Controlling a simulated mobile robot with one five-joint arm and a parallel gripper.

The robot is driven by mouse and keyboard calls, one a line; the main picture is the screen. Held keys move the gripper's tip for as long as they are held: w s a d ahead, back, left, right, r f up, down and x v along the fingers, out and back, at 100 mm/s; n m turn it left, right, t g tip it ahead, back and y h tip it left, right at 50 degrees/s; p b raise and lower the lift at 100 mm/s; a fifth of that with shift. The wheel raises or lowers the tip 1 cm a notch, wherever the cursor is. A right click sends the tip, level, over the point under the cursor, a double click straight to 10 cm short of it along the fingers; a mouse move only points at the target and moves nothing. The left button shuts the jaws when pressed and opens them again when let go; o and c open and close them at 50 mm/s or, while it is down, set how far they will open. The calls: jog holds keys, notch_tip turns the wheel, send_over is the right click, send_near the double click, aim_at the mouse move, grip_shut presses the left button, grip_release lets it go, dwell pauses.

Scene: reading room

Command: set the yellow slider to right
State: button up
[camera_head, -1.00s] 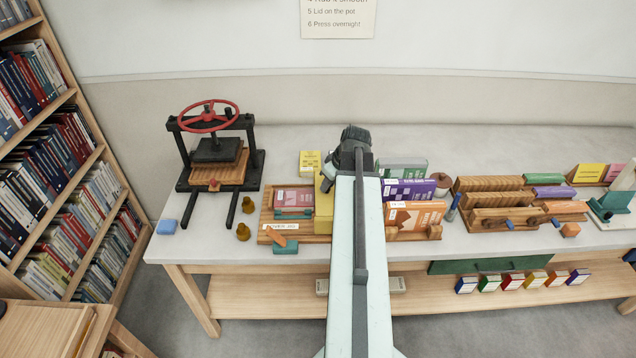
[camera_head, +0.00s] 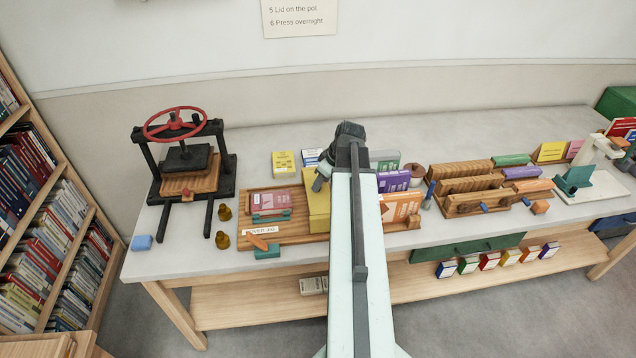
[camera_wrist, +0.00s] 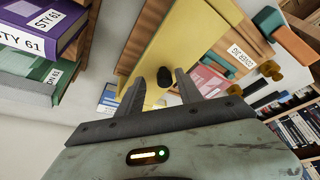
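The yellow slider (camera_head: 317,210) is an upright yellow block on a long wooden tray (camera_head: 295,234). It stands right of a pink-red card (camera_head: 270,202), and my arm covers part of its right side. In the wrist view the slider (camera_wrist: 188,42) is a broad yellow panel, with a dark round knob (camera_wrist: 164,77) near its lower end. My gripper (camera_head: 320,182) is at the slider's upper part. In the wrist view its two fingers (camera_wrist: 161,88) are apart, with the knob between them. I cannot tell whether a finger touches the slider.
Purple (camera_head: 392,182) and orange (camera_head: 400,208) boxes stand close right of my arm. An orange lever on a teal block (camera_head: 267,251) is at the tray's front left. A black press with a red wheel (camera_head: 175,124) stands farther left.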

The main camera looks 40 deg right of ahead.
jog(key=shift+w+a, duration=0.15)
jog(key=shift+w, duration=0.05)
jog(key=shift+r, duration=0.2)
jog(key=p+v, duration=0.7)
jog(key=shift+s+r, duration=0.15)
jog(key=shift+s, duration=0.1)
